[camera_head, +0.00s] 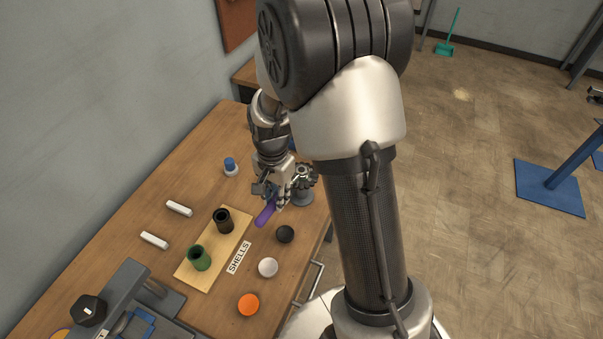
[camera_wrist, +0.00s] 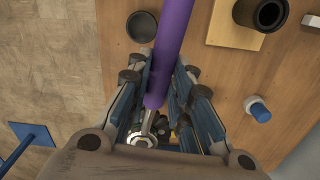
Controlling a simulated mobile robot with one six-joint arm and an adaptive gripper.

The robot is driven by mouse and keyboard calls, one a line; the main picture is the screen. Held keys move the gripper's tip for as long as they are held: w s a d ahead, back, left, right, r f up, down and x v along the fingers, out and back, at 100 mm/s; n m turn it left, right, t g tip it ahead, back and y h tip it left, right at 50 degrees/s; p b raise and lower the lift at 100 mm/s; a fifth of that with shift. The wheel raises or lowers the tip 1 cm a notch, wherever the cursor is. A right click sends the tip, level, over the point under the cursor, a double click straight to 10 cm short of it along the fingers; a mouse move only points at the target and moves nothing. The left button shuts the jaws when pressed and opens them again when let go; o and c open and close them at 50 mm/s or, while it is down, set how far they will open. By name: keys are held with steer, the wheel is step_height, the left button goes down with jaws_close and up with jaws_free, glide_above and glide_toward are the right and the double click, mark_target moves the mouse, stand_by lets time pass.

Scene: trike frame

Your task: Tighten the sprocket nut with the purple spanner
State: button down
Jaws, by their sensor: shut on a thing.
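The purple spanner (camera_head: 265,214) is in my gripper (camera_head: 279,195), its handle pointing toward the lower left in the head view. In the wrist view the purple handle (camera_wrist: 172,45) runs between the fingers of my gripper (camera_wrist: 163,74), which are closed on it. Its metal shank ends in a bright head (camera_wrist: 142,138) low in that view. The sprocket (camera_head: 306,176) sits on a grey stand (camera_head: 302,197) just right of my gripper in the head view. The sprocket nut is not clearly visible, and I cannot tell whether the spanner head is on it.
The wooden table (camera_head: 190,180) also holds a board (camera_head: 212,252) with a black shell (camera_head: 223,221) and a green shell (camera_head: 199,259). Black (camera_head: 285,234), white (camera_head: 268,267) and orange (camera_head: 248,304) round pieces lie near the front edge. A blue-capped bottle (camera_head: 231,167) stands behind.

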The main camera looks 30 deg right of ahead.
steer(key=shift+s+d+n, duration=0.35)
steer(key=shift+s+n, duration=0.1)
steer(key=shift+n, duration=0.15)
steer(key=c, duration=2)
jaws_free()
steer(key=shift+c, duration=0.2)
jaws_close()
steer(key=shift+r, duration=0.2)
steer(key=shift+r+p, duration=2.85)
steer(key=shift+r, duration=0.55)
